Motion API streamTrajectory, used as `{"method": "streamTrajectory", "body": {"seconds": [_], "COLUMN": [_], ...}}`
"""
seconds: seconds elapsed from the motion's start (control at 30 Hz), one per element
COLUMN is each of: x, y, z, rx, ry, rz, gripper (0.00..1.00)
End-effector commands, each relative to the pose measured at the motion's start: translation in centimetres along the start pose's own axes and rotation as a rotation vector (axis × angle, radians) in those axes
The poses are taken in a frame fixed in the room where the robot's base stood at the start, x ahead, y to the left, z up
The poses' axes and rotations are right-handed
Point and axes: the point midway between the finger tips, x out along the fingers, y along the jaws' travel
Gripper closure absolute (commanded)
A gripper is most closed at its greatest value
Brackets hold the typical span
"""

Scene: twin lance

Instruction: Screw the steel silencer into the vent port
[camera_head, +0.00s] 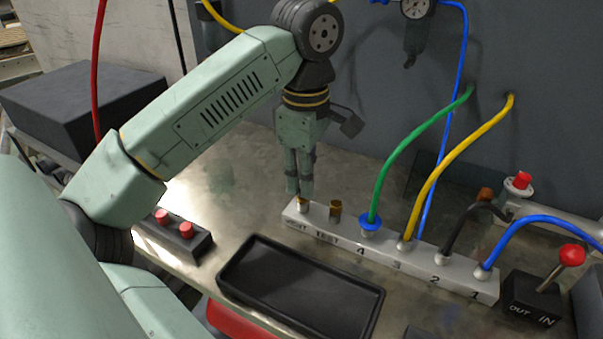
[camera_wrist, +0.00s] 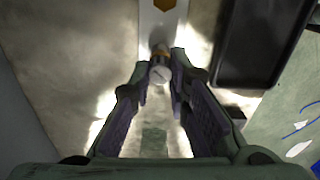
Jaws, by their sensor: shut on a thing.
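My gripper (camera_head: 304,188) points down over the left end of the grey manifold block (camera_head: 322,227). It is shut on the steel silencer (camera_wrist: 159,74), a small pale round piece between the fingertips in the wrist view. In the head view the silencer (camera_head: 303,205) shows just below the fingertips, at the vent position on the block. It looks upright. The vent port itself is hidden beneath it, and I cannot tell how deep the silencer sits.
A green hose (camera_head: 405,147), a yellow hose (camera_head: 450,160) and other hoses rise from the block's numbered ports. A black tray (camera_head: 300,290) lies in front. A box with red buttons (camera_head: 183,240) stands left; a red-knobbed lever (camera_head: 562,265) stands right.

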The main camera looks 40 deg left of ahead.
Motion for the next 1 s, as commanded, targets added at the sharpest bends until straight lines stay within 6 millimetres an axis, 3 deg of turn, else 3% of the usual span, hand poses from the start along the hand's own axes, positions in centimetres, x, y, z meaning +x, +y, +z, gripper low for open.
{"method": "streamTrajectory", "body": {"seconds": [0.03,0.23,0.57,1.0], "x": [-0.2,-0.1,0.1,0.2], "y": [0.1,0.1,0.0,0.3], "z": [1.0,0.8,0.5,-0.3], "rx": [0.024,0.016,-0.02,-0.745], "ry": [-0.015,-0.014,-0.011,-0.007], "rz": [0.006,0.003,0.0,-0.005], "gripper": [0.83,0.7,0.69,0.69]}}
